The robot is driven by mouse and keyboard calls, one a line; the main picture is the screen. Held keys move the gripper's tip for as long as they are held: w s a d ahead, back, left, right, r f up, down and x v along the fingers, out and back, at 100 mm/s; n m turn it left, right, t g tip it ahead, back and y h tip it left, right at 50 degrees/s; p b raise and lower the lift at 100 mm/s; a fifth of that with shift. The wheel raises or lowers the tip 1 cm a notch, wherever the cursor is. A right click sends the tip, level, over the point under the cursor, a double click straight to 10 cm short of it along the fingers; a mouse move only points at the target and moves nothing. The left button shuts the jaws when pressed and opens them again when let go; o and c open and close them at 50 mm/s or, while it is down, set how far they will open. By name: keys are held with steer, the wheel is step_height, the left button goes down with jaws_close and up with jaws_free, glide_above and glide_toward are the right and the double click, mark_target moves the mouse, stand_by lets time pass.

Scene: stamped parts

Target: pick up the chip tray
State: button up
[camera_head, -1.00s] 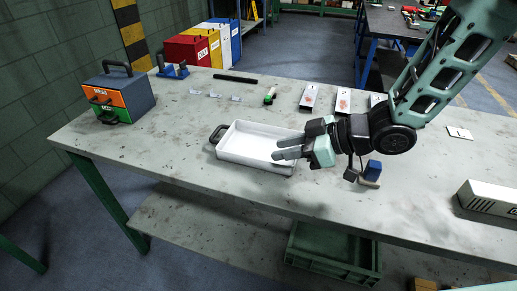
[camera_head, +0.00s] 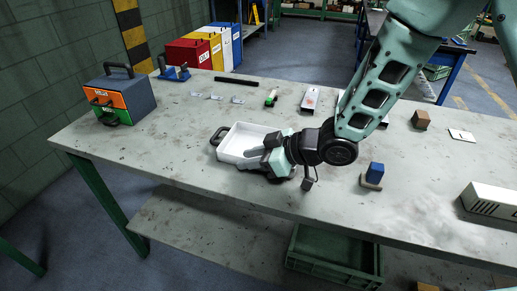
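The chip tray (camera_head: 229,157) is a white, shallow rectangular tray with a dark handle (camera_head: 218,136) at its left end. It lies flat on the grey workbench. My gripper (camera_head: 258,154) reaches over the tray from the right, with its fingers above the tray's interior and pointing left. The gripper and wrist hide the tray's right part. The fingers look apart from the dark handle. The gap between the fingertips is too small and partly hidden to tell whether they are open.
A blue block on a wooden base (camera_head: 373,174) stands right of my wrist. A box with orange and green drawers (camera_head: 117,95) stands at the back left. Small metal parts and a green-black tool (camera_head: 271,98) lie behind the tray. The bench front is clear.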

jaws_close()
steer(key=shift+r, duration=0.1)
